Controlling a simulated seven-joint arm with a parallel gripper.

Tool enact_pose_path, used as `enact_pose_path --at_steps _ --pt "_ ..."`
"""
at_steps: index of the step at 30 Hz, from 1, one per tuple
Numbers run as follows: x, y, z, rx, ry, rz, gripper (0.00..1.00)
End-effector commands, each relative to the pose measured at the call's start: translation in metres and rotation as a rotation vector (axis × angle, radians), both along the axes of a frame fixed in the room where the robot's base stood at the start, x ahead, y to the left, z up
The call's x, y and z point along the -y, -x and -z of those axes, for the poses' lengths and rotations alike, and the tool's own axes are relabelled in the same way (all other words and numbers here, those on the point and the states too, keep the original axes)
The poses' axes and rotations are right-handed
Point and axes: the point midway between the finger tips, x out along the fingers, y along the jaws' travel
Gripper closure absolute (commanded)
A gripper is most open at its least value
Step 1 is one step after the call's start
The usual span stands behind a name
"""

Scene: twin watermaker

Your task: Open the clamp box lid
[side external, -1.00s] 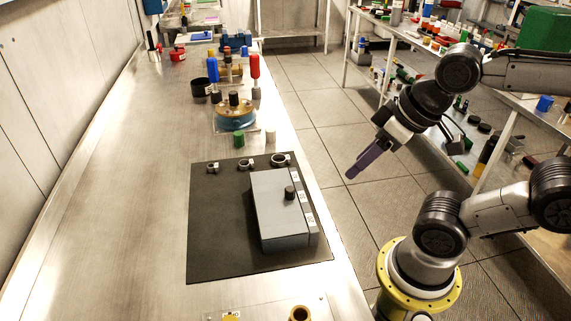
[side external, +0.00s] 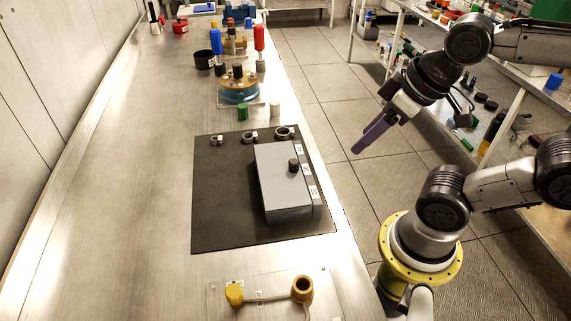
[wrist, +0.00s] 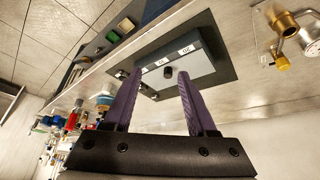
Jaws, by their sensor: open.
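The grey clamp box (side external: 284,185) sits on a black mat (side external: 222,205) on the steel bench. Its lid is shut, with a dark knob (side external: 294,165) on top and small white labels along its right side. My gripper (side external: 364,142) is up and to the right of the box, beyond the bench edge, with purple fingers pointing down and left. It is apart from the box and empty. In the wrist view, the two purple fingers (wrist: 154,95) are spread, and the box (wrist: 180,65) with its knob (wrist: 168,71) appears beyond them.
Several small metal clamps (side external: 250,137) lie along the mat's far edge. A blue and brass fixture (side external: 238,88) and red and blue handled tools stand farther back. The bench left of the mat is clear.

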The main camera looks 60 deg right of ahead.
Motion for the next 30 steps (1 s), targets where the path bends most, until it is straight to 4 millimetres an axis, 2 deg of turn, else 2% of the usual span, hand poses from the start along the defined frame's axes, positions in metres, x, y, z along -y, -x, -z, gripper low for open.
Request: enact_pose_path --at_steps 5,11,15,19,24,30 --pt "-0.001 -0.005 -0.023 -0.048 0.084 -0.175 0.43" --pt "-0.005 -0.034 -0.049 -0.166 0.158 -0.401 0.43" --pt "-0.010 -0.065 -0.061 -0.261 0.187 -0.553 0.43" --pt "-0.017 -0.098 -0.062 -0.346 0.195 -0.664 0.43" --pt "-0.026 -0.129 -0.051 -0.415 0.184 -0.710 0.43" --pt "-0.030 -0.137 -0.035 -0.457 0.175 -0.722 0.43"
